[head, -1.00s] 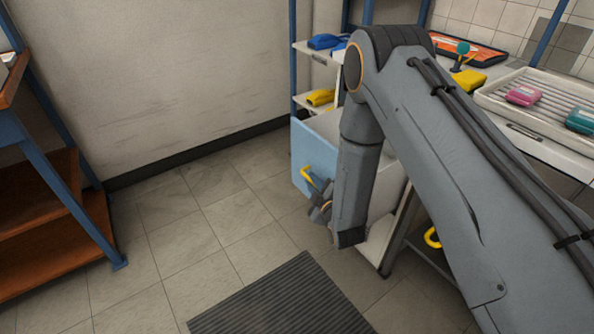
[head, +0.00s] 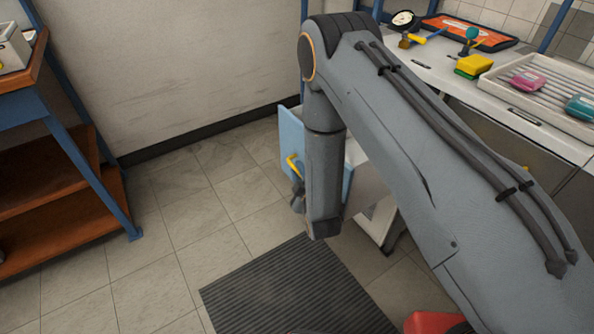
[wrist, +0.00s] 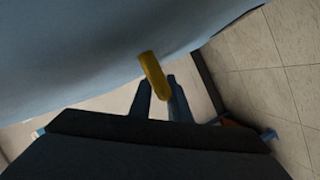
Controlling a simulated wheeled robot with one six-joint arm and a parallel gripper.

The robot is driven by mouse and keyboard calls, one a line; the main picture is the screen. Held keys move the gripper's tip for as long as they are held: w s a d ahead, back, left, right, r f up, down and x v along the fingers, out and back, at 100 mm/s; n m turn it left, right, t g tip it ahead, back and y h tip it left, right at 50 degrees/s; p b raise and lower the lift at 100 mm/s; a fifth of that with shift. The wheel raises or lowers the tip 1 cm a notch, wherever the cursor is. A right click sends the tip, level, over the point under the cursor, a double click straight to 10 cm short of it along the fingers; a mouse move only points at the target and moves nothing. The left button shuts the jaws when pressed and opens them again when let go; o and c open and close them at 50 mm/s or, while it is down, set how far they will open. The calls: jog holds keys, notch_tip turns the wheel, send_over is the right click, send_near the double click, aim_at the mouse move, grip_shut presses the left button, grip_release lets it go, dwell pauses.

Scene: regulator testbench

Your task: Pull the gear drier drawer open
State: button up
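The light blue drawer front (head: 289,138) stands out from beneath the white bench in the head view, so the drawer is open. Its yellow handle (head: 292,163) is on the outer face. My gripper (head: 298,197) is low at the handle, with my arm hiding much of the drawer's body. In the wrist view, the yellow handle (wrist: 152,72) runs from the blue front (wrist: 90,45) down between my two dark fingers (wrist: 160,95), which lie close on either side of it. The gripper appears shut on the handle; the exact contact is hard to see.
The white bench (head: 440,62) at right holds a drying tray (head: 552,97), a yellow sponge (head: 474,65) and small items. A blue-framed shelf (head: 75,150) stands at left. The tiled floor (head: 195,205) between is free, with a dark ribbed mat (head: 290,290) in front.

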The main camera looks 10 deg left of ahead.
jog(key=v, duration=0.7)
jog(key=shift+s, duration=0.35)
jog(key=shift+d+r, duration=0.1)
dwell(0.4)
